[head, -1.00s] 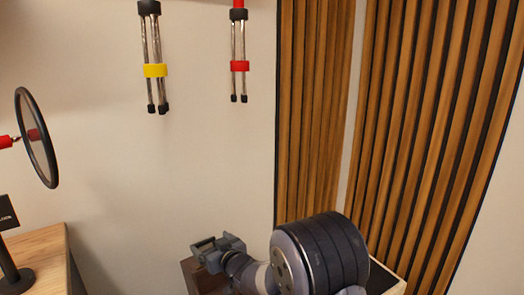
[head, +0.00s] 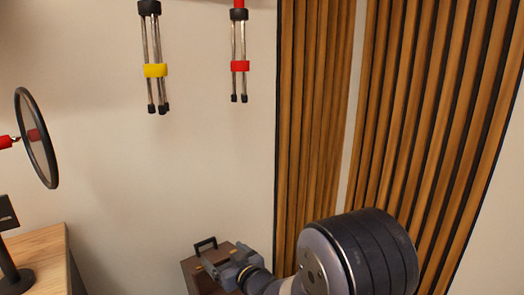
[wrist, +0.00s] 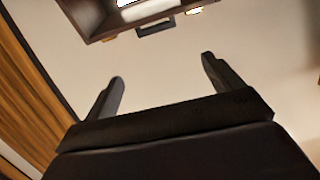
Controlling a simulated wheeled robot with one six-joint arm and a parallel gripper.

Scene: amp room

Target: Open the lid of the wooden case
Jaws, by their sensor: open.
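The wooden case (head: 192,274) is dark brown and stands low in the head view, partly hidden by my arm. A black handle (head: 205,243) shows at its far left end. My gripper (head: 222,266) appears over or just in front of the case there, apart from the handle. In the wrist view my gripper (wrist: 162,68) is open, with nothing between its fingers. The case (wrist: 90,22) is beyond the fingertips at the top, with its handle (wrist: 156,28) and a bright latch (wrist: 195,10). A pale area shows within its brown edges; I cannot tell the lid's position.
A wooden desk (head: 38,250) with a black stand (head: 12,270) is at the lower left, below a round pop filter (head: 37,138). Folded tripod stands (head: 155,70) hang on the pale wall. Slatted wood panels (head: 310,110) cover the right.

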